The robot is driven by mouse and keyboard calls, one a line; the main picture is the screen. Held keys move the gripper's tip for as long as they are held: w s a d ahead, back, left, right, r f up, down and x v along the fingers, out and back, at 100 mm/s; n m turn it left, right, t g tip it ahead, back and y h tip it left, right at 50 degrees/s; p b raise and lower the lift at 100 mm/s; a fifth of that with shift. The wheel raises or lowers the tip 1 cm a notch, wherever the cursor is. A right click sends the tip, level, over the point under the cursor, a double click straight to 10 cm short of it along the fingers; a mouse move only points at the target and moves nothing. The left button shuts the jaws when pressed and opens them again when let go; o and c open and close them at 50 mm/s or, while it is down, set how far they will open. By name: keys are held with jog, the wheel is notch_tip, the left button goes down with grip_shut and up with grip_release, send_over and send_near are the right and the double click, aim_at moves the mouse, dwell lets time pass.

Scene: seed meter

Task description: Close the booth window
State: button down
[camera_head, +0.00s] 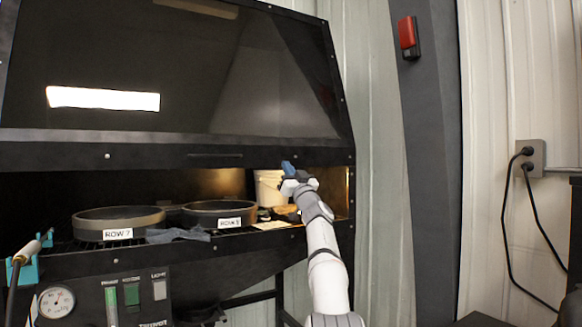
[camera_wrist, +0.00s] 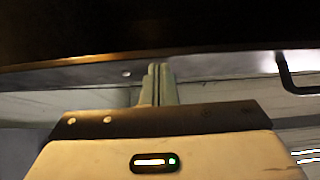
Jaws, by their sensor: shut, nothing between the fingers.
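The booth window (camera_head: 190,75) is a dark, slanted glass pane in a black frame. Its bottom rail (camera_head: 130,156) is raised, with an open gap between it and the booth's front sill. A slim handle (camera_head: 215,155) is on the rail; a dark bent bar, probably this handle, shows at right in the wrist view (camera_wrist: 290,75). My gripper (camera_head: 287,168) is at the rail's lower edge near its right end, right of the handle. In the wrist view its fingers (camera_wrist: 158,68) are together and empty, tips overlapping the rail's edge; contact is unclear.
Inside the booth are two round pans labelled ROW, the left one (camera_head: 118,222) and the right one (camera_head: 220,213), a grey cloth (camera_head: 178,234) and a pale bucket (camera_head: 268,188). A gauge (camera_head: 57,302) and switches are below. A grey post (camera_head: 425,160) stands right.

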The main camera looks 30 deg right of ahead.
jog(key=shift+w+a+f, duration=0.1)
jog(key=shift+w+a, duration=0.15)
jog(key=shift+w, duration=0.35)
jog(key=shift+w+f, duration=0.1)
jog(key=shift+f, duration=0.05)
jog(key=w+f+b+v, duration=0.1)
jog(key=b+v, duration=0.7)
jog(key=v, duration=0.3)
jog(key=shift+d+f+b, duration=0.35)
jog(key=shift+d+f, duration=0.05)
jog(key=shift+f, duration=0.05)
jog(key=shift+s+a+r, duration=0.1)
